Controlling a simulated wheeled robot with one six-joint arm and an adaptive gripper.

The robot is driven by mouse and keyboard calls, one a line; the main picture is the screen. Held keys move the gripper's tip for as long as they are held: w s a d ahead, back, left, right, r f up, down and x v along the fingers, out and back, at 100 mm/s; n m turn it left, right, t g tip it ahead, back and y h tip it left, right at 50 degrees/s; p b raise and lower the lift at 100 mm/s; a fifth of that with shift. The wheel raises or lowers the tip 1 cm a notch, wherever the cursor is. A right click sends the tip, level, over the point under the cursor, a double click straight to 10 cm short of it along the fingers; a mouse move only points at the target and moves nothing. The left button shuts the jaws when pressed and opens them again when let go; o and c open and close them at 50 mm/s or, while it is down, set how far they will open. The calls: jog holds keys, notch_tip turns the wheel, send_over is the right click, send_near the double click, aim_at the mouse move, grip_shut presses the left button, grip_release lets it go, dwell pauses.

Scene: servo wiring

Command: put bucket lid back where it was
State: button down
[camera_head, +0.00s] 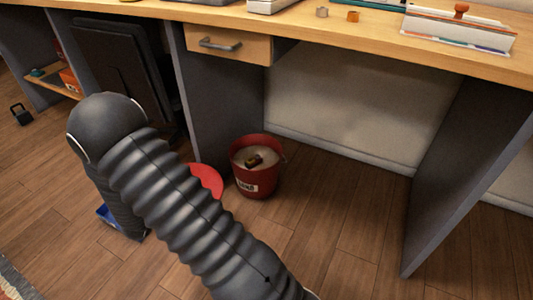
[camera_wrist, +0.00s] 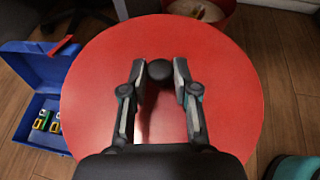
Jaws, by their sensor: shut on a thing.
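The red round bucket lid (camera_wrist: 90,90) fills the middle of the wrist view, with a black knob (camera_wrist: 160,68) at its centre. My gripper (camera_wrist: 160,76) has its two fingers on either side of the knob and is shut on it. In the head view only a red edge of the lid (camera_head: 208,180) shows beside my arm, and my gripper is hidden. The red bucket (camera_head: 268,184) stands open on the floor just right of the lid, with pale filling and a small dark and yellow object inside. Part of its wall shows at the top of the wrist view (camera_wrist: 223,18).
An open blue box (camera_wrist: 22,62) with small coloured items lies left of the lid. A desk (camera_head: 350,40) with a drawer (camera_head: 228,44) spans above the bucket. Its grey side panels stand left and right. The wooden floor (camera_head: 340,210) right of the bucket is clear.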

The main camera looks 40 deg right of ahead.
jog(key=d+m+g+h+b, duration=0.2)
jog(key=d+m+g+b, duration=0.4)
jog(key=d, duration=3)
jog(key=shift+m+g, duration=0.3)
jog(key=shift+g, duration=0.4)
jog(key=shift+w+d+f, duration=0.3)
jog(key=shift+w+f, duration=1.45)
jog(key=shift+w, duration=0.1)
jog(key=shift+w+d+f, duration=0.3)
jog(key=shift+w+f, duration=1.45)
jog(key=shift+w, duration=0.15)
jog(key=shift+w+d+f, duration=0.3)
jog(key=shift+w+f, duration=1.45)
jog(key=shift+w, duration=0.1)
jog(key=shift+f+b, duration=0.15)
jog(key=shift+b, duration=0.2)
jog(key=shift+f+b, duration=0.3)
jog(key=shift+b, duration=0.05)
jog(key=c, duration=0.9)
grip_release()
jog(key=shift+o, duration=0.2)
jog(key=shift+r, duration=0.1)
